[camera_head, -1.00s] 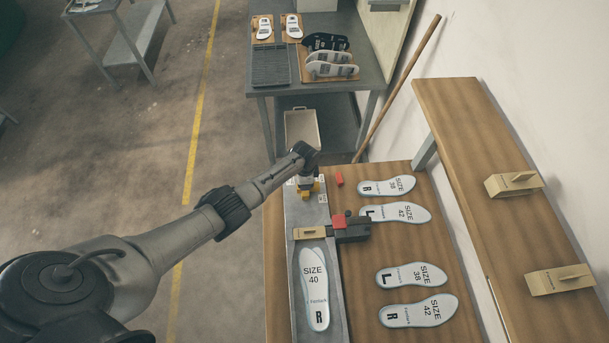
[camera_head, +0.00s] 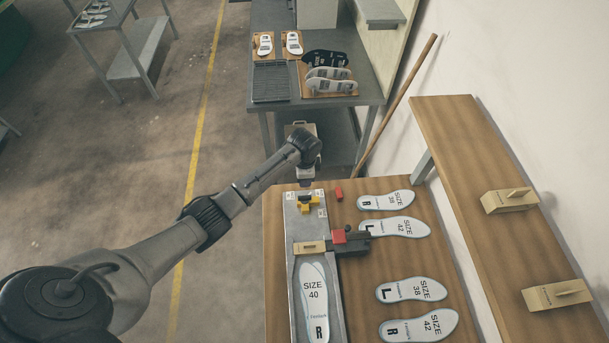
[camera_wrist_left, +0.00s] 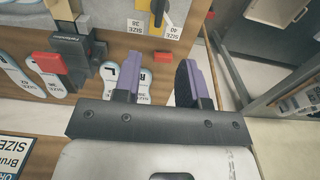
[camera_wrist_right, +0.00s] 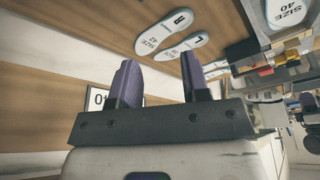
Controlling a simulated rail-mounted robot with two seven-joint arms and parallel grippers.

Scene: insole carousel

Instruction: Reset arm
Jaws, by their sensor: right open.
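My right gripper is out of the head view. In the right wrist view its fingers (camera_wrist_right: 160,77) are apart and empty. A size 40 right insole (camera_head: 314,300) lies in the fixture.
Several insoles, one being a size 42 right (camera_head: 420,326), lie right of the fixture. A black clamp with a red part (camera_head: 339,237) sits at its edge. A wooden shelf (camera_head: 470,150) bears wooden blocks (camera_head: 510,200). A broom handle (camera_head: 398,98) leans at the wall.

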